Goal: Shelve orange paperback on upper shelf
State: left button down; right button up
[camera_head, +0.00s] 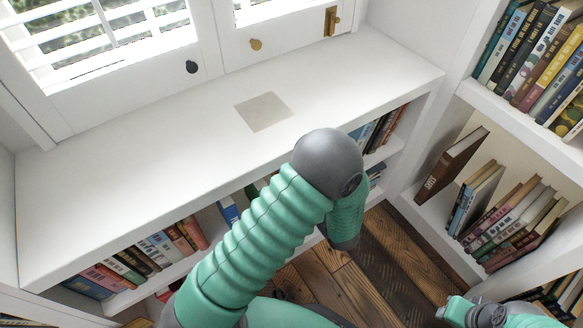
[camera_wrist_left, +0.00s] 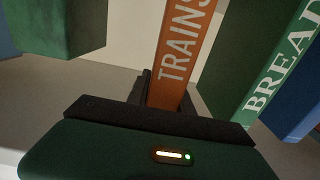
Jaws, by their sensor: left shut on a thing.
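The orange paperback (camera_wrist_left: 183,45), with "TRAINS" on its spine, stands slightly tilted in the left wrist view. My left gripper (camera_wrist_left: 167,93) is shut on its lower part. A green book (camera_wrist_left: 282,70) marked "BREAD" stands to its right, and a dark green book (camera_wrist_left: 62,28) to its left with a gap between. In the head view my left arm bends down in front of the low bookcase; its gripper and the paperback are hidden there. A part of my right arm (camera_head: 490,314) shows at the lower right, its jaws not clear.
The low white bookcase (camera_head: 95,195) under the window holds several books, with a grey square (camera_head: 263,111) on its top. A tall bookcase (camera_head: 465,92) at right has books on an upper and a lower shelf. Wooden floor (camera_head: 385,255) lies between.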

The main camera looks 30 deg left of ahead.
pick_arm(q)
jog(key=shift+w+a, duration=0.15)
jog(key=shift+a, duration=0.2)
jog(key=shift+f, duration=0.1)
jog(key=c, duration=1)
grip_release()
jog(key=shift+c, duration=0.2)
jog(key=shift+f, duration=0.1)
jog(key=p+v, duration=0.4)
jog(key=v, duration=0.8)
